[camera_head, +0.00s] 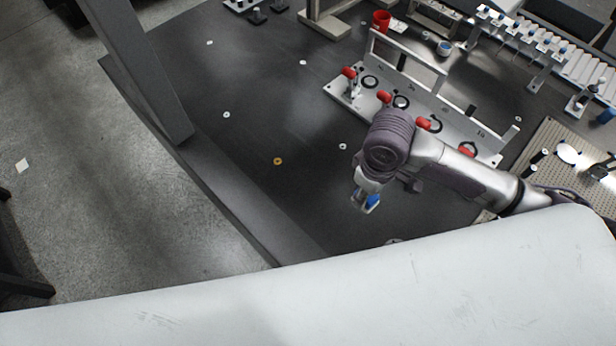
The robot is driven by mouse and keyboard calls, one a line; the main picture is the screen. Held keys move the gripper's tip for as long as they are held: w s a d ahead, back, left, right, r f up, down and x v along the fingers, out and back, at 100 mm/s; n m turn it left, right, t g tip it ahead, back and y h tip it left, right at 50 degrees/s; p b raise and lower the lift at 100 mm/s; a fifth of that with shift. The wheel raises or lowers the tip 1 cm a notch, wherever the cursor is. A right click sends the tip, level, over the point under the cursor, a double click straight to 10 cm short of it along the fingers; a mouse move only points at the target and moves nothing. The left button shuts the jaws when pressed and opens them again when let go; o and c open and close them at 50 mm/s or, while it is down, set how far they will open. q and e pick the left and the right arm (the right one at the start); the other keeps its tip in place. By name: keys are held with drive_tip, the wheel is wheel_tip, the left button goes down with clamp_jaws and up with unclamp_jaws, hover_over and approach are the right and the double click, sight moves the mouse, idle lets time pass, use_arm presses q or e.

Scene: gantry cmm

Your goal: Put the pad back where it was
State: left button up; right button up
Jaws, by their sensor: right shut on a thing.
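My right gripper (367,198) points down over the dark table (290,120), left of the end of its arm. It is shut on a small blue thing (373,201), partly hidden by the fingers. I cannot tell for sure that this is the pad. It looks close above the table, but I cannot tell whether it touches. My left gripper is not in view.
A fixture plate with several red-handled clamps (348,72) stands just behind my right wrist. A perforated board (545,140) lies at the right, and a red cup (381,19) stands at the back. A grey post (140,70) rises at the left. The table's middle left is mostly clear.

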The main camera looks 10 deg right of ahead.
drive_tip(key=w+n, duration=0.1)
drive_tip(key=n, duration=0.1)
drive_tip(key=w+f+n+b, duration=0.1)
drive_tip(key=n, duration=0.1)
drive_tip(key=shift+w, duration=0.15)
drive_tip(key=n, duration=0.2)
drive_tip(key=shift+w+d+f+n, duration=0.1)
drive_tip(key=shift+w+n, duration=0.15)
drive_tip(key=shift+n, duration=0.15)
drive_tip(key=n+b, duration=0.1)
drive_tip(key=n, duration=0.3)
drive_tip(key=n+b, duration=0.4)
drive_tip(key=n, duration=1.7)
hover_over(311, 184)
wheel_tip(311, 184, down, 8)
drive_tip(key=shift+f, duration=0.2)
wheel_tip(311, 184, down, 4)
drive_tip(key=shift+r, duration=0.1)
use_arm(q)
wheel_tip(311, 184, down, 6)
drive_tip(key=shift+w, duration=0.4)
use_arm(e)
drive_tip(key=shift+f, duration=0.2)
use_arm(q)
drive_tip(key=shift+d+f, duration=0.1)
